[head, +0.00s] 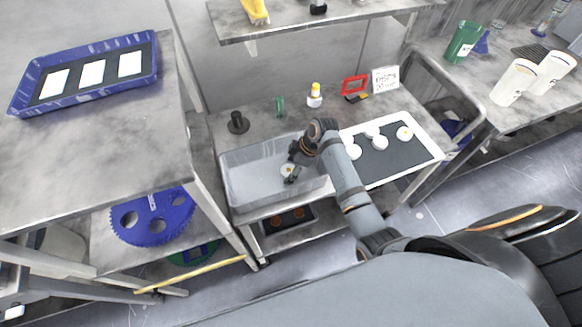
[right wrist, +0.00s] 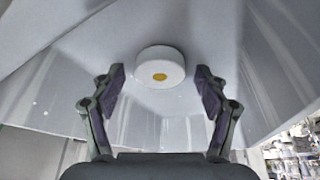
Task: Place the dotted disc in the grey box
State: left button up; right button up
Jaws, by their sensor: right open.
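A white disc with one orange-yellow dot (right wrist: 159,69) shows in the right wrist view, just beyond and between my right fingertips and apart from both. In the head view this disc (head: 287,169) is inside the grey box (head: 243,188), toward its right side, partly covered by my gripper. My right gripper (head: 291,172) is open and reaches down into the box; its spread fingers (right wrist: 160,85) show in the wrist view. I cannot tell whether the disc rests on the box floor. My left gripper is not in view.
Right of the box, a dark mat in a white tray (head: 428,157) holds several white discs, one with a dotted top (head: 404,133). Behind the box stand a black peg (head: 238,122), a green bottle (head: 280,106) and a yellow-capped bottle (head: 315,96). A blue tray (head: 20,98) lies left.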

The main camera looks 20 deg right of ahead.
jog(key=v, duration=1.2)
jog(key=shift+r+b, duration=0.2)
jog(key=shift+b, duration=0.25)
jog(key=shift+a, duration=0.1)
